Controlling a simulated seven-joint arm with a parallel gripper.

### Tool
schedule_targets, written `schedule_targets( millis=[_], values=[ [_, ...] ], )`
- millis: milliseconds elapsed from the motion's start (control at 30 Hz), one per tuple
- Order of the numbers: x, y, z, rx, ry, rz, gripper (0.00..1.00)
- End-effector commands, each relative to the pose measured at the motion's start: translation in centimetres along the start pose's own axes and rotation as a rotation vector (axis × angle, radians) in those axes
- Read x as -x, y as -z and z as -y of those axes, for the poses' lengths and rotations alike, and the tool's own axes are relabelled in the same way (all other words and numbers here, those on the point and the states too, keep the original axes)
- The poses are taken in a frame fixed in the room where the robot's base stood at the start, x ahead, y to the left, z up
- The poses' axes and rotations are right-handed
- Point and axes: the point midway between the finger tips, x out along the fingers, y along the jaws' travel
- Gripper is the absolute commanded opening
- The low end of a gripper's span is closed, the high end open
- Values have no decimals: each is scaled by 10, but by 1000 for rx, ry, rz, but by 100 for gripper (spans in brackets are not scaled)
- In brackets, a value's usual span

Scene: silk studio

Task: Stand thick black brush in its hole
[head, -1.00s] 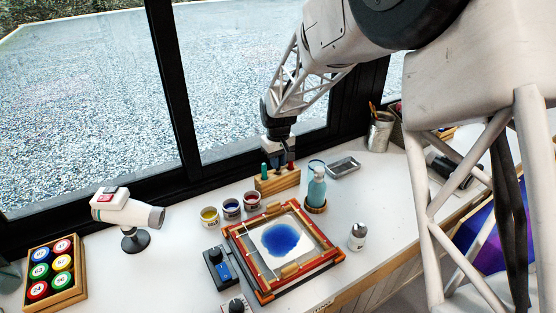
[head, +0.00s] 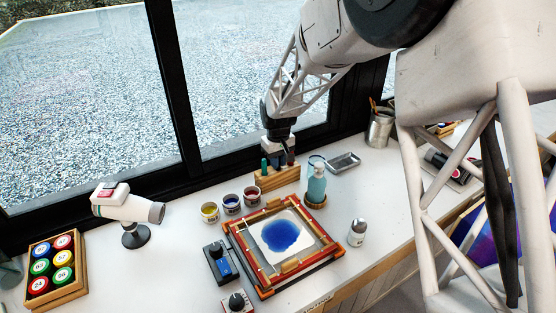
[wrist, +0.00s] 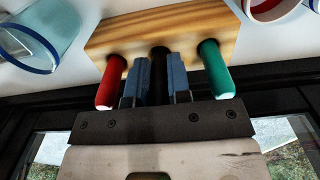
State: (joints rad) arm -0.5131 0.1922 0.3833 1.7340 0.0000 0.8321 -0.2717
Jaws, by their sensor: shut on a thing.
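The wooden brush block (head: 277,181) stands at the back of the white table, near the window. My gripper (head: 278,160) is over the block's middle in the head view. In the wrist view its blue-grey fingers (wrist: 159,75) are shut on the thick black brush (wrist: 158,72), which looks upright. The brush lines up with the middle of the block between the red brush (wrist: 109,84) and the green brush (wrist: 215,70), which both stand in their holes. The middle hole is hidden behind the black brush and fingers, so I cannot tell how deep the brush sits.
Ink jars (head: 231,203) stand left of the block. A teal bottle (head: 316,185) and a clear blue-rimmed cup (wrist: 40,42) stand near its right end. The red-framed screen (head: 283,240) lies in front.

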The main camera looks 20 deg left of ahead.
Motion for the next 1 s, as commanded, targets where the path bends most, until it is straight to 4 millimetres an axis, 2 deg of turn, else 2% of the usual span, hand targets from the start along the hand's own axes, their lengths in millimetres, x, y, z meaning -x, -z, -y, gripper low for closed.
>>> schedule_targets(
  millis=[1000],
  values=[
    [-5, 0, 0, 0, 0, 0, 3]
  ],
)
